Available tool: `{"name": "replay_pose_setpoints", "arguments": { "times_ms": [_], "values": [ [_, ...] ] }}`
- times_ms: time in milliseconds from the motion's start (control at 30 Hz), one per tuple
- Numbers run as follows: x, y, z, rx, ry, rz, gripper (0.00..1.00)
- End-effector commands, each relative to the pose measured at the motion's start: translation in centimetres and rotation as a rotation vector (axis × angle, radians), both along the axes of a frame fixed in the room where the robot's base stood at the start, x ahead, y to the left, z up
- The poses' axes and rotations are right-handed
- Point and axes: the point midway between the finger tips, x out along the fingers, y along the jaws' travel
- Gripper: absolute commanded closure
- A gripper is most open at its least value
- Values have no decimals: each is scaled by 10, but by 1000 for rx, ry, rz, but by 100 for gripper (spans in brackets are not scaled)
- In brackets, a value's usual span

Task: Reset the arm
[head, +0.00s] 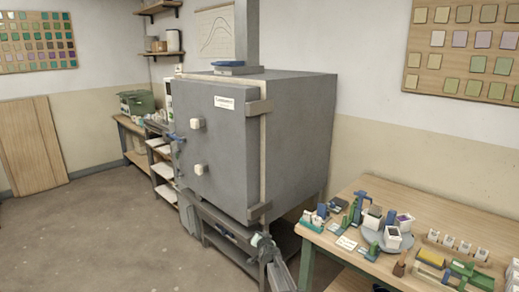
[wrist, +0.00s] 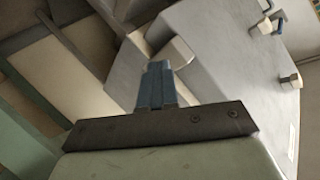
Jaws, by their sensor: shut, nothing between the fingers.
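My gripper (head: 259,240) is in front of the lower front corner of the big grey kiln (head: 300,125) in the head view. In the wrist view its blue fingers (wrist: 156,72) are together, with nothing between them. The kiln door (head: 215,145) looks closed and carries two pale handle blocks. The wrist view shows grey kiln panels (wrist: 235,65) tilted, past the fingers. I cannot tell how far the fingertips are from the kiln.
A wooden table (head: 440,230) at the right holds white buckets on a grey round plate (head: 388,238), plus green and blue tools. Shelving (head: 165,170) stands left of the kiln. A wooden panel (head: 32,145) leans on the left wall. The floor (head: 110,235) at left is clear.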

Motion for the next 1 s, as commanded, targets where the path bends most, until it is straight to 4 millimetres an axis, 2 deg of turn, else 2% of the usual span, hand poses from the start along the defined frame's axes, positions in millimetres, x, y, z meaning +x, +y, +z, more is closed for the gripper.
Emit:
{"name": "replay_pose_setpoints", "arguments": {
  "times_ms": [33,200,367,500,667,800,867,1000],
  "values": [
    [-22,-7,-26,-24,55,13,100],
    [-86,-28,-107,-102,244,63,100],
    [-155,-48,-174,-168,424,113,100],
    [-222,-67,-225,-220,586,155,100],
    [-305,-88,-273,-271,776,208,100],
    [-384,-107,-304,-311,947,255,100],
    [-418,-114,-314,-326,1021,277,100],
    [-501,-132,-331,-356,1199,328,100]
  ]
}}
